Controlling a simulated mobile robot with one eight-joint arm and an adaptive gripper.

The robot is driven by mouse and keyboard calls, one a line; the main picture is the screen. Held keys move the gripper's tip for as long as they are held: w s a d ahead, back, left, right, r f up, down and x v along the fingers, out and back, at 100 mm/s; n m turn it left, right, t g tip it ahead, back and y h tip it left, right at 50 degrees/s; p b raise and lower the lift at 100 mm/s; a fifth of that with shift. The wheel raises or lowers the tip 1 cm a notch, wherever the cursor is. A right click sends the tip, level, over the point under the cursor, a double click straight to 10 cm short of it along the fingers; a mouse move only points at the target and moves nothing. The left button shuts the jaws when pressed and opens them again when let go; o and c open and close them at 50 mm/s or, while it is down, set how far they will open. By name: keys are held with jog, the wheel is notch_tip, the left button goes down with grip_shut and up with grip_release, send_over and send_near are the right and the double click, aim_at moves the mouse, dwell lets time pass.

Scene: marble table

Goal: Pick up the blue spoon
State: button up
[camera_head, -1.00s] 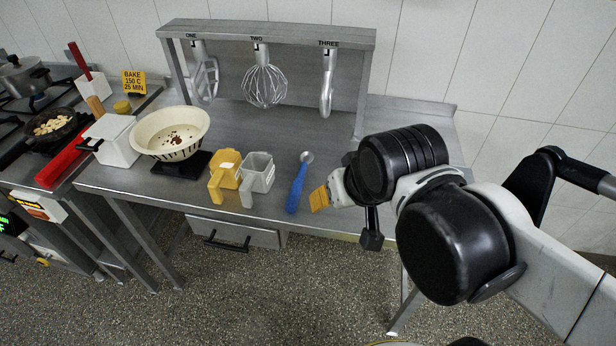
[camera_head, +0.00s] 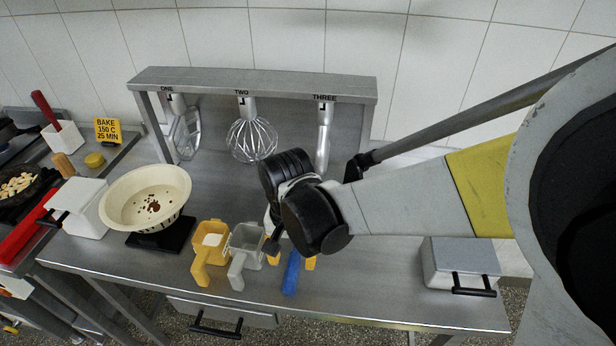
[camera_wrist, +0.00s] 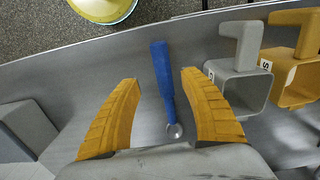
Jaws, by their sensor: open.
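The blue spoon (camera_head: 291,273) lies on the steel table near its front edge; in the head view only its blue handle shows, the rest hidden behind my arm. In the wrist view the whole spoon (camera_wrist: 163,82) shows, blue handle away from my wrist and metal bowl close to it. My gripper (camera_wrist: 157,80) is open, its two orange fingers apart on either side of the spoon, with gaps on both sides. In the head view orange finger parts (camera_head: 310,263) show beside the spoon handle. I cannot tell the gripper's exact height above the table.
A grey measuring cup (camera_head: 246,240) and a yellow one (camera_head: 211,240) stand just left of the spoon. A cream bowl (camera_head: 150,190) sits on a black scale further left. A grey box (camera_head: 462,258) is at the right. A rack with hanging whisks (camera_head: 250,85) stands behind.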

aim_at(291, 272)
jog(key=f+b, duration=0.1)
jog(key=f, duration=0.1)
jog(key=f+b, duration=0.1)
jog(key=f, duration=0.1)
jog(key=f+b, duration=0.1)
jog(key=f, duration=0.2)
jog(key=shift+a, duration=0.25)
jog(key=shift+r, duration=0.1)
grip_shut()
